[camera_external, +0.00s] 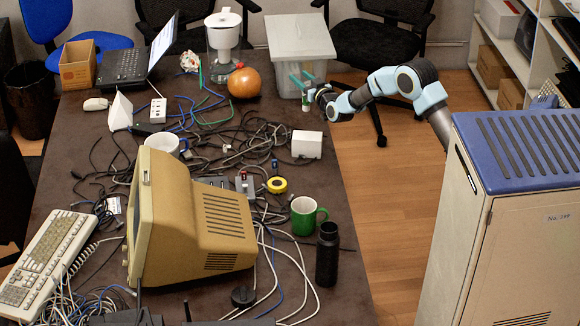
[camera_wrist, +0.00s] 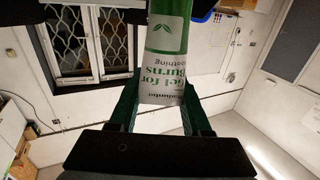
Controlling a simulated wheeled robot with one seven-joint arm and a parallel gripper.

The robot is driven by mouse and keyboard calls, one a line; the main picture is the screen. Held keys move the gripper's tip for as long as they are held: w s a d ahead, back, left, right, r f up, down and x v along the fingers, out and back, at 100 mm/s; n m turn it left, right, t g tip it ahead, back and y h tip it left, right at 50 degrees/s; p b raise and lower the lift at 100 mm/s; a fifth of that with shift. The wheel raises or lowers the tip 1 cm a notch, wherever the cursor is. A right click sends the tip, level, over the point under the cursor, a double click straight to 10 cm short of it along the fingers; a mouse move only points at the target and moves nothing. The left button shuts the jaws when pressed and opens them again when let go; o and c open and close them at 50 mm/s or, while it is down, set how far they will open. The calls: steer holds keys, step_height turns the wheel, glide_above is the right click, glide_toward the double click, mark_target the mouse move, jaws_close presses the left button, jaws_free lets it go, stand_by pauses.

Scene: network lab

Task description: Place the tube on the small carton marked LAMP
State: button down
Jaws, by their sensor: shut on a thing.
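The tube (camera_wrist: 168,48) is white and green with burn-gel lettering. In the wrist view it stands between the two green fingers of my gripper (camera_wrist: 158,92), which is shut on it; its far end runs out of the top of the picture. In the external view my gripper (camera_external: 303,84) is above the table's right side, in front of the grey lidded bin, and the tube (camera_external: 306,103) shows small there. A small white carton (camera_external: 307,145) sits on the table below the gripper, apart from it. No marking on the carton can be read.
Tangled cables (camera_external: 230,145) cover the table's middle. The grey bin (camera_external: 300,55) and an orange ball-like object (camera_external: 244,83) are near the gripper. A yellow tape roll (camera_external: 277,185), green mug (camera_external: 304,215) and black bottle (camera_external: 327,254) stand nearer the front. A brown carton (camera_external: 77,65) is at far left.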

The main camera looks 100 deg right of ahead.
steer(key=shift+s+f+g, duration=0.15)
steer(key=shift+s+g, duration=0.05)
steer(key=shift+g, duration=0.1)
step_height(320, 180, down, 10)
steer(key=p, duration=0.2)
steer(key=shift+m, duration=0.3)
steer(key=shift+s, duration=0.1)
steer(key=shift+f, duration=0.15)
steer(key=shift+c, duration=1.8)
jaws_free()
steer(key=shift+r, duration=0.2)
